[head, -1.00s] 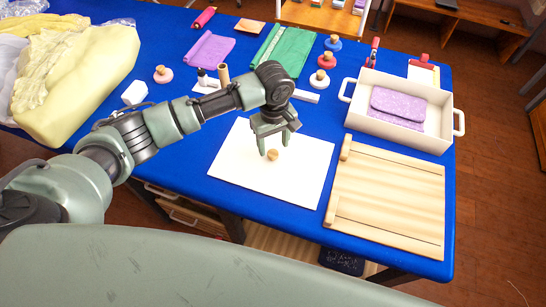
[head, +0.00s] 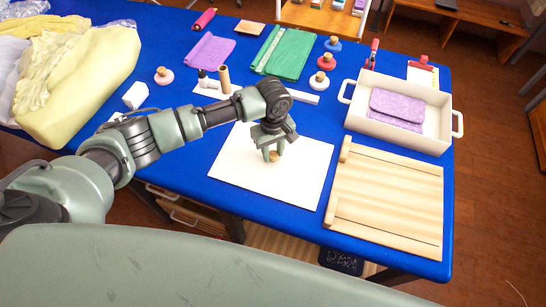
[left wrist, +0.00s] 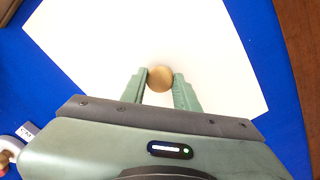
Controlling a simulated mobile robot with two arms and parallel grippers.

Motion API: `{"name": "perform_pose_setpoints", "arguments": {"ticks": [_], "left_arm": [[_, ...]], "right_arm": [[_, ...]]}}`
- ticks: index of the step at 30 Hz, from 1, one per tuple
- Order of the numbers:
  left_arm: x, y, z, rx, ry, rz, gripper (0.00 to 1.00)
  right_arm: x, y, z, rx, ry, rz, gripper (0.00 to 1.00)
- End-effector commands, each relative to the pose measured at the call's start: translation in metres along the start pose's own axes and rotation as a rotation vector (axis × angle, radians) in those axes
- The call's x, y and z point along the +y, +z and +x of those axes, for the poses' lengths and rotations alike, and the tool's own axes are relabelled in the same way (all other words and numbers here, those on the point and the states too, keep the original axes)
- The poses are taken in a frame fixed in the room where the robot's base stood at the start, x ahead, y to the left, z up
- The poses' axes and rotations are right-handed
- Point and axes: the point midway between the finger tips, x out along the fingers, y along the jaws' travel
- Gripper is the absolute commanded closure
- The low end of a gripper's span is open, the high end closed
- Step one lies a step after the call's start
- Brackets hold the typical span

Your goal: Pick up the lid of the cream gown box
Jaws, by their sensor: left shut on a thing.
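The cream lid (head: 300,178) is a flat, pale panel lying on the blue table, with a small round wooden knob (head: 275,156) near its middle. In the left wrist view the lid (left wrist: 110,35) fills much of the picture and the knob (left wrist: 159,79) sits between my fingertips. My left gripper (head: 273,156) is down at the lid, its two fingers closed on either side of the knob; it also shows in the left wrist view (left wrist: 160,84). The fingers partly hide the knob in the head view. My right gripper is in neither view.
A wooden board (head: 388,200) lies just right of the lid. A white tray (head: 397,136) with folded purple cloth (head: 397,106) stands behind it. Green cloth (head: 284,52), purple cloth (head: 208,50) and several knobbed discs lie farther back. A yellow bundle (head: 85,75) is at left.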

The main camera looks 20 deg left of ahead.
Motion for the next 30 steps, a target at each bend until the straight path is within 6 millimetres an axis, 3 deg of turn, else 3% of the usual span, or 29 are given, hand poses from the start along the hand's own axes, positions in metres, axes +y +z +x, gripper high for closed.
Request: {"name": "perform_pose_setpoints", "arguments": {"ticks": [5,11,14,24,30], "left_arm": [[0.001,0.0,-0.004,0.0,0.001,0.0,1.0],[0.001,0.0,-0.025,0.001,0.004,0.001,1.0],[0.002,-0.001,-0.046,0.002,0.005,0.001,1.0],[0.002,-0.001,-0.144,0.003,0.007,0.002,1.0],[0.001,-0.001,-0.183,0.002,0.003,0.0,1.0]], "right_arm": [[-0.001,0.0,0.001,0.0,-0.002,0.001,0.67],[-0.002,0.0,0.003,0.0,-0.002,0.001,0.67],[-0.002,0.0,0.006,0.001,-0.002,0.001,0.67],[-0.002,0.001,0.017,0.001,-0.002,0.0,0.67],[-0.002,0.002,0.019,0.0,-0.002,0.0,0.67]]}}
